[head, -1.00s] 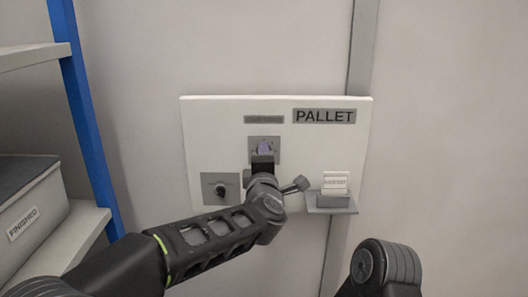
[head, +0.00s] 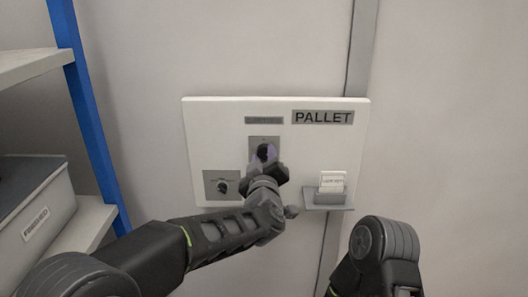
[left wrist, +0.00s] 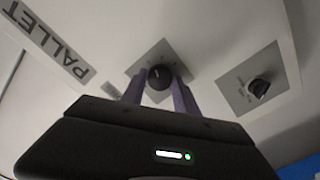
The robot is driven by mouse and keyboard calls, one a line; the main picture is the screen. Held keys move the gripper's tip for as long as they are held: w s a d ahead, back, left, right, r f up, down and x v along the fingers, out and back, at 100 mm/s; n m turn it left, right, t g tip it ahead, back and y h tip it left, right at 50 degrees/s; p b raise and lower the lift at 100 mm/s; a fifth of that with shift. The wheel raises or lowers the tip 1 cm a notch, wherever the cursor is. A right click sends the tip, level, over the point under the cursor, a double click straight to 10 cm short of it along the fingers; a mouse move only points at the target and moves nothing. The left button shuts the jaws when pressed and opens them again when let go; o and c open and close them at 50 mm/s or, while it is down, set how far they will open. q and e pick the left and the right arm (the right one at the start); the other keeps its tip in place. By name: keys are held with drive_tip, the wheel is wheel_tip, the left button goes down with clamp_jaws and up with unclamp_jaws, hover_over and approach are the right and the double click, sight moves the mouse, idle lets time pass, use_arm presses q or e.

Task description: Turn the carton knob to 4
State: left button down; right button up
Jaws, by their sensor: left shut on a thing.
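The upper knob (head: 264,151), dark and round, sits on a grey plate on the white panel, below a small label too blurred to read surely. It also shows in the left wrist view (left wrist: 160,77), between two purple fingers. My left gripper (head: 265,154) is shut on this knob, with a finger on each side. The numbers around the knob cannot be read, so its setting is unclear. My right gripper is out of view; only part of my right arm shows at the lower right.
A second black knob (head: 222,187) on a grey plate is at the panel's lower left. A PALLET sign (head: 323,117) is at the upper right. A small shelf (head: 328,206) with a white card (head: 333,180) sticks out below it. Shelving with a FINISHED box (head: 35,222) stands left.

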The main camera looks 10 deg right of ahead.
use_arm(q)
drive_tip(key=m+p, duration=0.2)
drive_tip(key=m, duration=0.1)
drive_tip(key=shift+m, duration=0.4)
drive_tip(key=m+p, duration=0.1)
drive_tip(key=m, duration=0.2)
drive_tip(key=shift+m+p, duration=0.3)
drive_tip(key=shift+p, duration=0.05)
drive_tip(key=m+p, duration=0.1)
drive_tip(key=m, duration=0.2)
drive_tip(key=shift+m+p, duration=0.3)
drive_tip(key=shift+p, duration=0.05)
drive_tip(key=shift+f+m+p, duration=0.15)
drive_tip(key=shift+m+p, duration=0.4)
drive_tip(key=shift+m, duration=0.95)
drive_tip(key=c, duration=0.9)
unclamp_jaws()
drive_tip(key=shift+c, duration=0.2)
